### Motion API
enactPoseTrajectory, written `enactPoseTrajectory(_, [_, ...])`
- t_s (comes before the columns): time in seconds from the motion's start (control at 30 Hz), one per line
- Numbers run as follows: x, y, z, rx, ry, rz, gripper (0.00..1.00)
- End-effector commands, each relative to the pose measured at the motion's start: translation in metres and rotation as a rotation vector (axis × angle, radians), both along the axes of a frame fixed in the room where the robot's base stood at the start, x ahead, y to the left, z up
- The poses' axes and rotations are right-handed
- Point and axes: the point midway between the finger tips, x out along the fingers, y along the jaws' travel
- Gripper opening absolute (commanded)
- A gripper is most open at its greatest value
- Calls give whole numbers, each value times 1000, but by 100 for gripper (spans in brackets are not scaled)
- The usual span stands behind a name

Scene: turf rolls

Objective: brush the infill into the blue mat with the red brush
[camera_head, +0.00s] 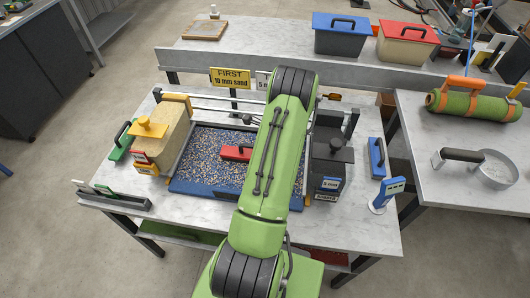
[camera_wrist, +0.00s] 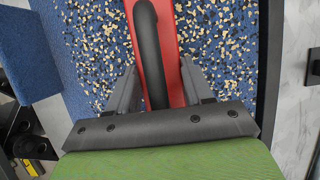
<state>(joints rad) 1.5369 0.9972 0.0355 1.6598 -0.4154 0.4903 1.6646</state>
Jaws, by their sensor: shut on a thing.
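The red brush (camera_head: 237,152) rests on the blue mat (camera_head: 205,189), partly hidden by my green arm in the head view. In the wrist view its red body (camera_wrist: 176,30) and black arched handle (camera_wrist: 150,50) show. My gripper (camera_wrist: 157,88) is shut on that handle, one finger on each side. My gripper is hidden behind my arm in the head view. Loose tan and dark infill (camera_head: 205,150) lies speckled over the mat; in the wrist view it (camera_wrist: 228,48) lies on both sides of the brush, with bare blue between grains.
A tan hopper (camera_head: 158,140) stands left of the mat, a dark hopper (camera_head: 328,165) right. A green brush (camera_head: 121,142), a blue brush (camera_head: 377,157) and a blue gauge (camera_head: 388,191) sit farther out. A yellow sign (camera_head: 231,79) reads "FIRST 10 mm sand". The table's front strip is mostly clear.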

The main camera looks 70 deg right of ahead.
Motion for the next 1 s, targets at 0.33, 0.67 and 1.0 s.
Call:
enactPoseTrajectory(0.33, [-9, -2, 0, -1, 1, -4, 20])
enactPoseTrajectory(0.67, [-33, -6, 0, -1, 0, -1, 20])
enactPoseTrajectory(1.0, [-13, -11, 0, -3, 1, 1, 20])
